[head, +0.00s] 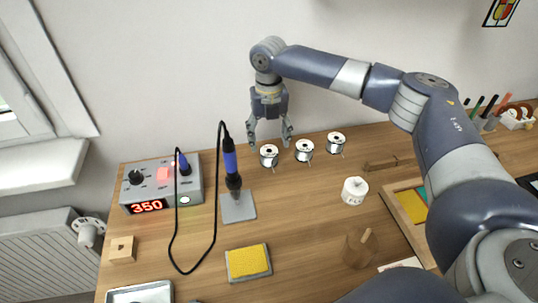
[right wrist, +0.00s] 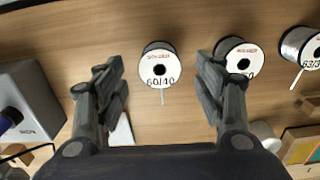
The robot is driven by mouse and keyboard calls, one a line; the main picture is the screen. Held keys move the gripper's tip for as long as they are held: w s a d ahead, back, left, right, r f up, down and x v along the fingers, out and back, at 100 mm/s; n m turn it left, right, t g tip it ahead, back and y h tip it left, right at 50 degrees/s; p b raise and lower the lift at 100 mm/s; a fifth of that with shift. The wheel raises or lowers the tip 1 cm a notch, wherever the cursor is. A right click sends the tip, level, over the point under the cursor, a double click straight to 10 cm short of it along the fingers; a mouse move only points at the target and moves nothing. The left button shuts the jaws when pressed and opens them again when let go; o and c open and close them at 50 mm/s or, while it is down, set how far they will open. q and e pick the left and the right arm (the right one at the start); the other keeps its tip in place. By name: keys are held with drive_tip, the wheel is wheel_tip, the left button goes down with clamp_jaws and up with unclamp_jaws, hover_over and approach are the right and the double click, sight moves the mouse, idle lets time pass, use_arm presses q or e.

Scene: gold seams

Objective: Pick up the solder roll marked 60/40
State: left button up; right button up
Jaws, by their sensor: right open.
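Three white-faced solder rolls stand at the back of the wooden bench. The roll marked 60/40 (right wrist: 160,66) shows between the finger pads in the right wrist view; it is the leftmost roll (head: 269,156) in the head view. The middle roll (head: 304,151) has its label partly covered by a finger in the right wrist view, with only a final 0 readable. The right roll (head: 335,142) carries a label starting with 63. My right gripper (head: 270,138) is open and empty, pointing down above the 60/40 roll. My left gripper is out of view.
A soldering station (head: 160,185) reading 350 stands at the left. The soldering iron (head: 231,165) stands upright left of the rolls, with its black cable looping forward. A yellow sponge (head: 248,262) and a white round container (head: 354,190) are nearer. Bare bench lies in front of the rolls.

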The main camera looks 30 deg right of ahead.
sight(269, 151)
drive_tip(key=f, duration=0.4)
drive_tip(key=shift+s+a+f+p, duration=0.1)
drive_tip(key=shift+s+f+p, duration=0.2)
drive_tip(key=shift+p, duration=0.1)
drive_tip(key=shift+f, duration=0.3)
drive_tip(key=shift+c, duration=0.3)
drive_tip(key=shift+w, duration=0.1)
drive_tip(key=c, duration=1.4)
drive_tip(key=shift+r, duration=0.15)
drive_tip(key=shift+c, duration=0.2)
